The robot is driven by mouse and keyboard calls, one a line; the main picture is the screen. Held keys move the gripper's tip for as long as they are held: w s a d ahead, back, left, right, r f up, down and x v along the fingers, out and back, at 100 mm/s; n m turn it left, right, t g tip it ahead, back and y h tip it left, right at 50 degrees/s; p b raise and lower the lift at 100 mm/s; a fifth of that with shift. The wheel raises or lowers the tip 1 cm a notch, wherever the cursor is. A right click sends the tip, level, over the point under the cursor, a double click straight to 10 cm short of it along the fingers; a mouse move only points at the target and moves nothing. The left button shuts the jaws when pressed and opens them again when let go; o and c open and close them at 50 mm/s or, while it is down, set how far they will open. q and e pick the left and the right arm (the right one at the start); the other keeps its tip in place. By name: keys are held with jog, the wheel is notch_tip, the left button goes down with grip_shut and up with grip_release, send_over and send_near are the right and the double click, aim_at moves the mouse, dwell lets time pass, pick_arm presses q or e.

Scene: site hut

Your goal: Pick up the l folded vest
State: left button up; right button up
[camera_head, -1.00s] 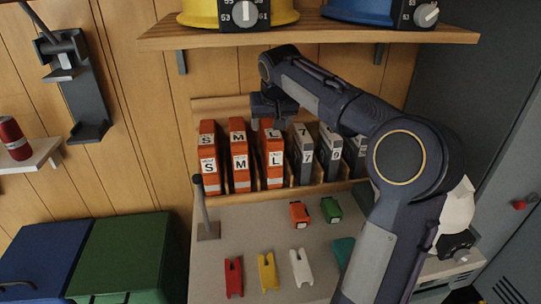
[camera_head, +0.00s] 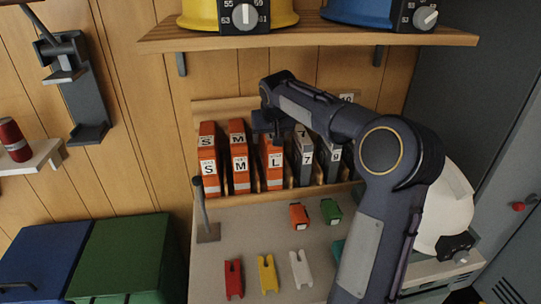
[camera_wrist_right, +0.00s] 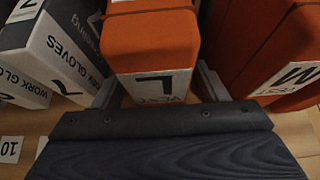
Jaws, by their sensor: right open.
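The L folded vest (camera_head: 273,172) is an orange upright pack with a white L label, in the rack between the M vest and the grey glove packs. In the right wrist view it is the middle orange block (camera_wrist_right: 150,45). My right gripper (camera_head: 268,125) is over its top. In the wrist view its fingers (camera_wrist_right: 157,88) are open, one on each side of the L vest. I cannot tell whether they touch it. The gripper hides part of the vest's top in the head view. My left gripper is not in view.
The M vest (camera_head: 240,170) and S vest (camera_head: 209,170) stand left of it, glove packs (camera_head: 303,165) close on the right. A wooden shelf (camera_head: 300,34) overhangs above. The bench in front holds small coloured items (camera_head: 266,275), a post (camera_head: 205,215) and a white helmet (camera_head: 445,205).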

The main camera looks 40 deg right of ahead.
jog(key=shift+f, duration=0.25)
jog(key=shift+c, duration=0.3)
grip_shut()
